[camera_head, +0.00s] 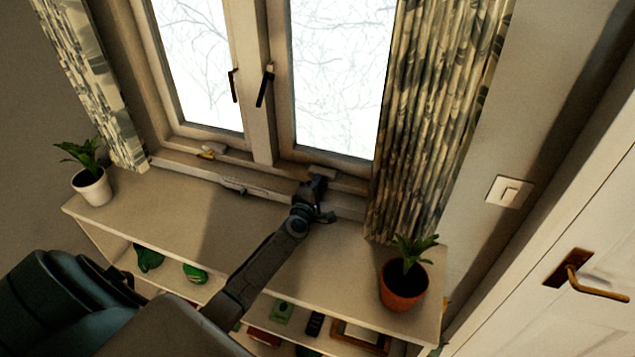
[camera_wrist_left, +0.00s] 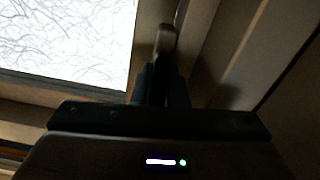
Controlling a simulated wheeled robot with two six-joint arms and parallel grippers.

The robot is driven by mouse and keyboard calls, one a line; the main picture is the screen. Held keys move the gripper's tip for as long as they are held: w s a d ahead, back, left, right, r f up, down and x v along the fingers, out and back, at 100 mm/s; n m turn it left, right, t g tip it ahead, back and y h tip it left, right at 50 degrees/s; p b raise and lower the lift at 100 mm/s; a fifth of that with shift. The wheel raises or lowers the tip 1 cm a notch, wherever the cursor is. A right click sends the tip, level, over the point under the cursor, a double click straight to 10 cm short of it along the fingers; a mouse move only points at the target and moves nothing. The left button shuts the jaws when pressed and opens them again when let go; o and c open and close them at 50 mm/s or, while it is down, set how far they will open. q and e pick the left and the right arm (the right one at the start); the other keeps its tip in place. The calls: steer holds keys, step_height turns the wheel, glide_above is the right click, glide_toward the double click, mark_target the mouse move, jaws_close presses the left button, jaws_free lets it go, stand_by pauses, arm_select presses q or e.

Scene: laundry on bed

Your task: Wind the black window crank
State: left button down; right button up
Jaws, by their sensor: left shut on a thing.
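My left gripper (camera_head: 314,190) is at the window sill below the right pane, its arm reaching up from the lower left. In the left wrist view its two dark fingers (camera_wrist_left: 163,88) are closed around a narrow upright piece, which I take to be the handle of the black window crank (camera_wrist_left: 165,42). The piece's paler end sticks out beyond the fingers. In the head view the gripper hides most of the crank, so its angle cannot be told. My right gripper is not in view.
Two dark window handles (camera_head: 265,87) are on the frame above. A patterned curtain (camera_head: 430,120) hangs close to the right. A terracotta plant pot (camera_head: 403,290) stands right on the white shelf top (camera_head: 225,215); a white pot (camera_head: 93,187) stands left. The shelf top between is mostly clear.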

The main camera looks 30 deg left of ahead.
arm_select(q)
steer(key=shift+m, duration=0.8)
steer(key=shift+f, duration=0.1)
steer(key=c, duration=1.4)
jaws_free()
steer(key=shift+c, duration=0.2)
steer(key=shift+s+d+p, duration=0.1)
steer(key=shift+s+p, duration=0.3)
steer(key=shift+s, duration=0.05)
steer(key=p+v, duration=0.1)
steer(key=v, duration=0.7)
steer(key=shift+s, duration=0.35)
steer(key=shift+s+d, duration=0.2)
steer(key=shift+s, duration=0.35)
